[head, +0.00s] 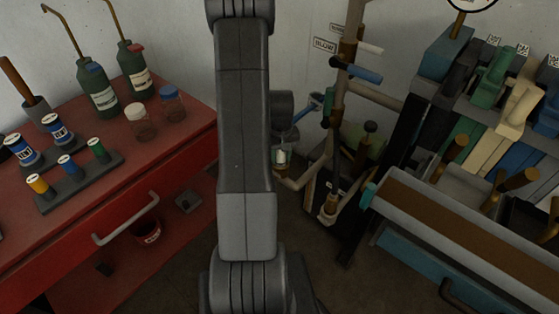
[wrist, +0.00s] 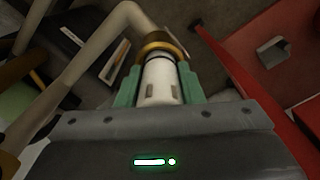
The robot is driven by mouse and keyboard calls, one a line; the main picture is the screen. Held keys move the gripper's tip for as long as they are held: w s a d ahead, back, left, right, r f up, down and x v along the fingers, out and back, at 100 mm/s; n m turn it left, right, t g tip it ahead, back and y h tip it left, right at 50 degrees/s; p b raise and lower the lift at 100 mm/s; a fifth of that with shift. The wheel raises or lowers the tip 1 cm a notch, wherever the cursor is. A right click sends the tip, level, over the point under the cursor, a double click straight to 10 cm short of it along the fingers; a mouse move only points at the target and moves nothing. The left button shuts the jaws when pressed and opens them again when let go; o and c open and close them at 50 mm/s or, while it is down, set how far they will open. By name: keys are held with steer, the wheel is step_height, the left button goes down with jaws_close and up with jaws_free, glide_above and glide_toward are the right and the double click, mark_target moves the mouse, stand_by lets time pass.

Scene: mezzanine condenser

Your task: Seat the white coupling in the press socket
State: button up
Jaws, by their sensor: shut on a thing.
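My gripper (wrist: 160,73) has green fingers shut on the white coupling (wrist: 160,84), one finger on each side of it. The coupling has slots in its side and a dark ring near its far end. That end lines up with a brass collar (wrist: 163,44) on the end of a pale bent pipe (wrist: 124,24), which I take to be the press socket. They appear to meet, but I cannot tell how deep the coupling sits. In the head view the coupling (head: 281,157) shows small beside my forearm, above the pale pipe elbow (head: 291,183).
A red bench (head: 120,190) with bottles, jars and a spool rack stands at the left. Upright pipework (head: 338,100) with coloured levers stands close right of my gripper. A trough (head: 450,215) and tool rack fill the right.

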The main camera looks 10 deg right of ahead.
steer(key=shift+f, duration=0.2)
steer(key=o, duration=1.2)
steer(key=shift+r, duration=0.1)
step_height(320, 180, up, 12)
steer(key=shift+r, duration=0.1)
